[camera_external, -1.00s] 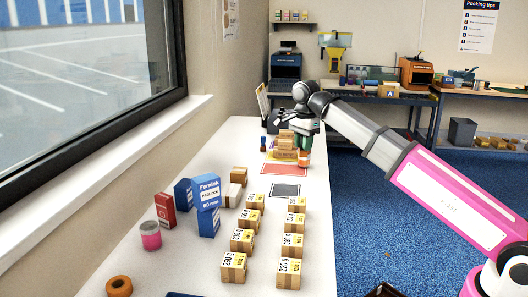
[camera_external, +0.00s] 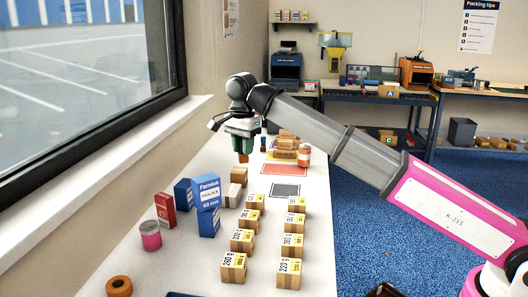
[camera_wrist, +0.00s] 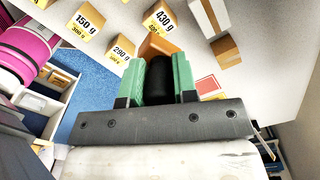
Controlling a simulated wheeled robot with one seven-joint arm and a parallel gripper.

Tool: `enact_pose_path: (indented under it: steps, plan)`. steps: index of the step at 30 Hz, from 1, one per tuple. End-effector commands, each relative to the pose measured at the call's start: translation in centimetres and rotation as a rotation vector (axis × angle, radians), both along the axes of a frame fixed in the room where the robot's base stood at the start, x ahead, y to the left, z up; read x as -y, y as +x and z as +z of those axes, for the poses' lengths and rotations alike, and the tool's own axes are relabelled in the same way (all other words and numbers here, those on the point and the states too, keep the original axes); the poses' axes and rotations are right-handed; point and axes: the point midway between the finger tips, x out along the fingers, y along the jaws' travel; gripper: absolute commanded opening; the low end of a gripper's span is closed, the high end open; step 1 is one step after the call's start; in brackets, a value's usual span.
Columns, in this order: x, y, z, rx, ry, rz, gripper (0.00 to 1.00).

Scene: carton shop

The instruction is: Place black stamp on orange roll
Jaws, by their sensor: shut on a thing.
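My gripper (camera_external: 243,141) is raised above the left side of the white table, behind the small cartons. In the wrist view, the green fingers of my gripper (camera_wrist: 161,82) are shut on the black stamp (camera_wrist: 168,70), whose dark rounded handle shows between them. An orange-brown part shows below the fingers in the external view; it looks like the stamp's base. The orange roll (camera_external: 119,286) lies flat at the table's near left corner, well in front of my gripper and clear of it. It is not recognisable in the wrist view.
Two rows of small labelled cartons (camera_external: 233,268) stand mid-table. Blue boxes (camera_external: 208,206), a red box (camera_external: 165,210) and a pink-banded can (camera_external: 151,236) stand at left. An orange-and-white container (camera_external: 305,154) stands farther back. Clear table lies between the orange roll and the cartons.

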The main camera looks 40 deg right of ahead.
Motion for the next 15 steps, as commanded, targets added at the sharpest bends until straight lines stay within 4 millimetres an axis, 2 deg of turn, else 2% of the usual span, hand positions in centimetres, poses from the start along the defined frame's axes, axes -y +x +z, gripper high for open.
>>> enact_pose_path:
  steps: [1,3,11,15]
  plan:
    - [-2.3,-0.2,0.1,-0.001,0.000,0.024,0.00]
    - [-4.9,-0.8,0.1,-0.001,0.000,0.051,0.00]
    - [-14.3,-3.7,0.1,-0.002,-0.001,0.148,0.00]
    - [-19.4,-5.8,0.1,-0.002,-0.001,0.201,0.00]
